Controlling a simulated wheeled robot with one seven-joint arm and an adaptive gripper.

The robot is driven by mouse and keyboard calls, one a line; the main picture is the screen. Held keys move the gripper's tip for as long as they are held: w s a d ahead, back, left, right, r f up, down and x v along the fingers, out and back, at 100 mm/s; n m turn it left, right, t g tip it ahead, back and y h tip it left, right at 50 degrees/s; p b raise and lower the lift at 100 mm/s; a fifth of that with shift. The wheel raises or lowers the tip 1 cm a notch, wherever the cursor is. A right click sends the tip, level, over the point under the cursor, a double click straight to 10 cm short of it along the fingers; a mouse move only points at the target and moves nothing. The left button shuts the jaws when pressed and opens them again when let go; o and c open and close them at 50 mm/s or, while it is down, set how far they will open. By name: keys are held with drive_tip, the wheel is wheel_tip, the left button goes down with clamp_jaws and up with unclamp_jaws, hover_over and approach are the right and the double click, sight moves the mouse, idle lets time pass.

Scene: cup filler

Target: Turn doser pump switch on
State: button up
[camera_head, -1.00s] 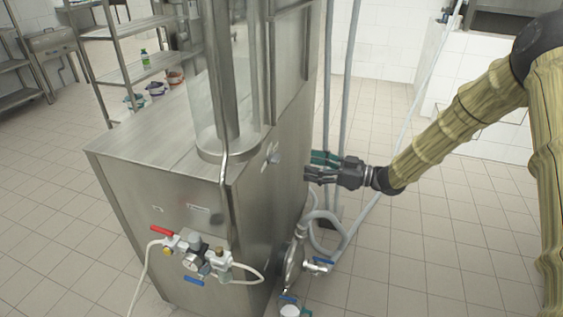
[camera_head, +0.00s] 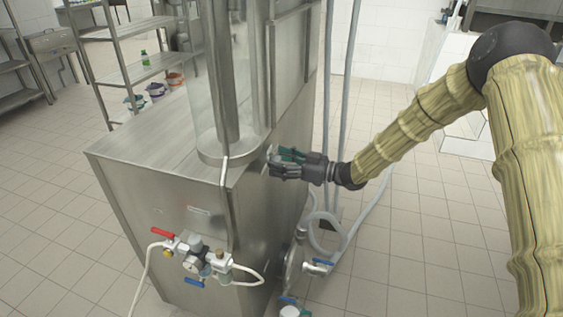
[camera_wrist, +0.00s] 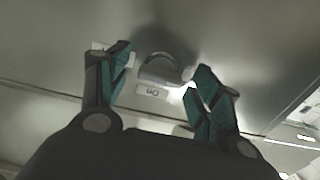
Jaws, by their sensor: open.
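The doser pump switch (camera_wrist: 162,70) is a metallic rotary knob on the steel side panel of the machine (camera_head: 160,200). In the wrist view it sits between my gripper's two fingers, slightly ahead of them, with a label reading "On" (camera_wrist: 153,91) just below it. Another label, mostly hidden, is behind the left finger. My gripper (camera_head: 273,163) is open, with teal pads. It also shows in the wrist view (camera_wrist: 162,83), its right fingertip close to the knob's right end; I cannot tell whether they touch. In the head view the gripper mostly hides the switch.
A valve assembly with a red handle (camera_head: 162,233) is on the machine's front face. Grey hoses (camera_head: 330,228) and a blue-handled valve (camera_head: 322,262) lie below my gripper. Shelving (camera_head: 130,70) stands behind. The tiled floor at right is clear.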

drive_tip(key=c, duration=1)
drive_tip(key=shift+m+p, duration=0.4)
drive_tip(key=m+p, duration=0.2)
drive_tip(key=shift+r+m, duration=0.15)
drive_tip(key=shift+m, duration=0.25)
drive_tip(key=m+p, duration=0.6)
drive_tip(key=m, duration=0.8)
drive_tip(key=shift+f+p, duration=0.2)
drive_tip(key=shift+p, duration=0.1)
drive_tip(key=shift+m, duration=0.3)
